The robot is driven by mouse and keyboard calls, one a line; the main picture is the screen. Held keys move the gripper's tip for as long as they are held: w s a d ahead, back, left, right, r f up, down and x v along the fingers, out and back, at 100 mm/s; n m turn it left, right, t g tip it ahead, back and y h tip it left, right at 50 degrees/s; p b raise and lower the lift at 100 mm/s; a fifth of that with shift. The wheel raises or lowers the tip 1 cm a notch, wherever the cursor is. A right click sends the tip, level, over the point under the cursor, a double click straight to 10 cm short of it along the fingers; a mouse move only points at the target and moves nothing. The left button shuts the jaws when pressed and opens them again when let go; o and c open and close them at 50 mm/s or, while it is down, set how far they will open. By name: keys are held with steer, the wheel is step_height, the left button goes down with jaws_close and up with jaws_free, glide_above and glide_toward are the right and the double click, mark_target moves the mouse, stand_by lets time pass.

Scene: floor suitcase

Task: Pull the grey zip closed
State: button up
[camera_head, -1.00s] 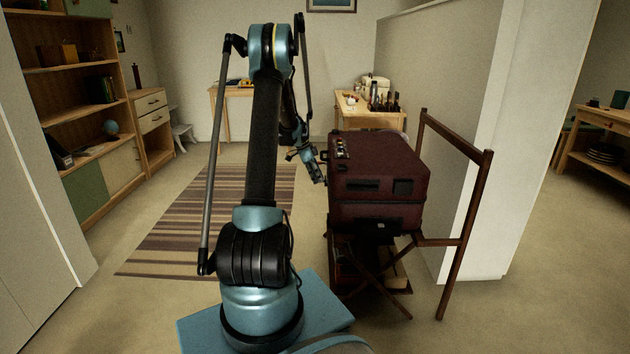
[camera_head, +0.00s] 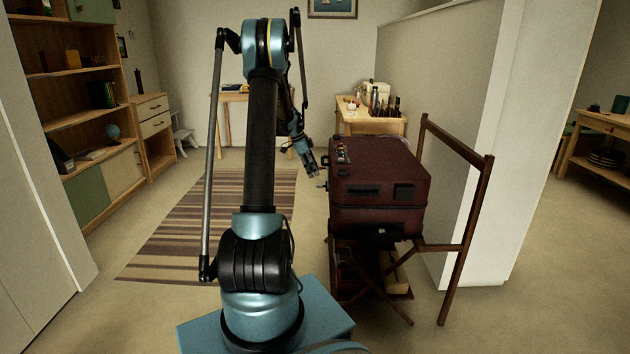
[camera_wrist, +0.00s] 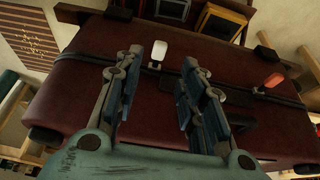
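The maroon suitcase (camera_head: 375,205) rests on a dark wooden folding stand, to the right of my arm. In the wrist view its maroon side (camera_wrist: 240,68) fills much of the picture, crossed by a dark zip band. A pale grey zip pull (camera_wrist: 158,53) stands on that band, near the line between my fingertips. An orange-red pull (camera_wrist: 271,81) sits further right along the band. My gripper (camera_wrist: 163,62) is open and empty, its two fingers spread over the suitcase side. In the head view my gripper (camera_head: 311,172) hangs beside the suitcase's left side; the grey pull cannot be made out there.
The folding stand (camera_head: 474,235) has a tall frame at the right, close to a white partition (camera_head: 480,130). A small table (camera_head: 372,128) with bottles stands behind the suitcase. A striped rug (camera_head: 205,225) lies at left, where the floor is open.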

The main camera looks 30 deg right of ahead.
steer(key=shift+v, duration=2.7)
steer(key=s+a+r+n+t, duration=0.1)
steer(key=s+a+r+n, duration=0.3)
steer(key=a, duration=0.5)
steer(key=s+a+r+n+t+y, duration=0.1)
steer(key=s+a+r+n, duration=0.25)
steer(key=s+a, duration=0.4)
steer(key=s+a+r+n+t, duration=0.1)
steer(key=s+a+r+n, duration=0.3)
steer(key=a, duration=0.7)
steer(key=s+a+f+n+y, duration=0.1)
steer(key=s+a+f+n, duration=0.3)
steer(key=s, duration=0.3)
steer(key=s+a+f+n+t+y, duration=0.1)
steer(key=s+a+f+n, duration=0.3)
steer(key=s+a, duration=0.3)
steer(key=s+a+f+n+y, duration=0.1)
steer(key=s+a+f+n, duration=0.4)
steer(key=s, duration=0.3)
steer(key=shift+s+a+t, duration=0.3)
steer(key=shift+s+a, duration=0.1)
steer(key=shift+a, duration=0.05)
